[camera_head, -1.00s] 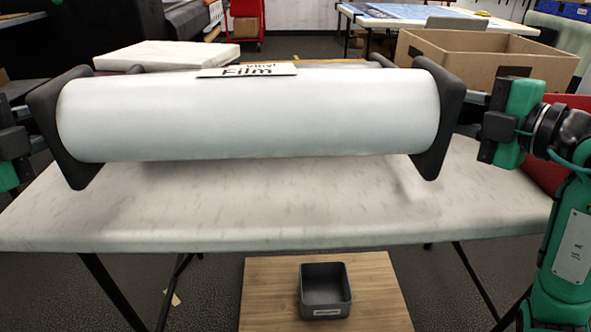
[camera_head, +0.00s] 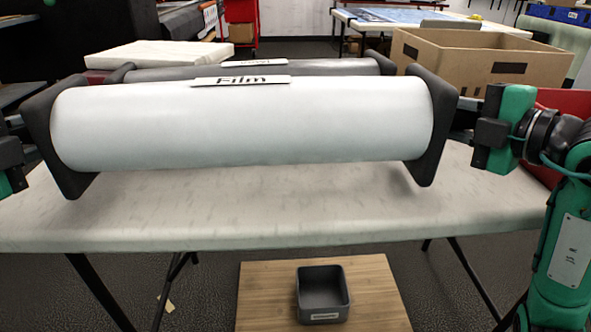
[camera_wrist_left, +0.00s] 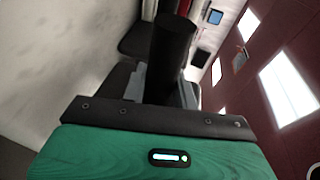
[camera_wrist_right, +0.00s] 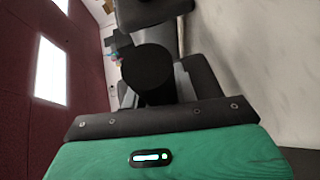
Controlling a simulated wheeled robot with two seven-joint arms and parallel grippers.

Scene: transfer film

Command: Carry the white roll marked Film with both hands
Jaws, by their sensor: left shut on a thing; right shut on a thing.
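The white roll marked Film (camera_head: 245,125) spans the upper middle of the head view, level, with a dark end piece on each side. Its underside appears clear of the white table (camera_head: 270,215). My left gripper (camera_head: 8,155) is partly cut off at the left edge, beside the left end piece. My right gripper (camera_head: 480,135) is beside the right end piece. Each wrist view shows a dark round bar, in the left wrist view (camera_wrist_left: 172,50) and in the right wrist view (camera_wrist_right: 148,72), between the fingers. Both grippers are shut on these ends of the roll.
A grey roll with a partly hidden label (camera_head: 300,70) lies just behind. A cardboard box (camera_head: 485,65) stands at the back right, a white slab (camera_head: 155,55) at the back left. The table front is bare. A small grey bin (camera_head: 323,292) sits on a wooden board (camera_head: 265,300) below.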

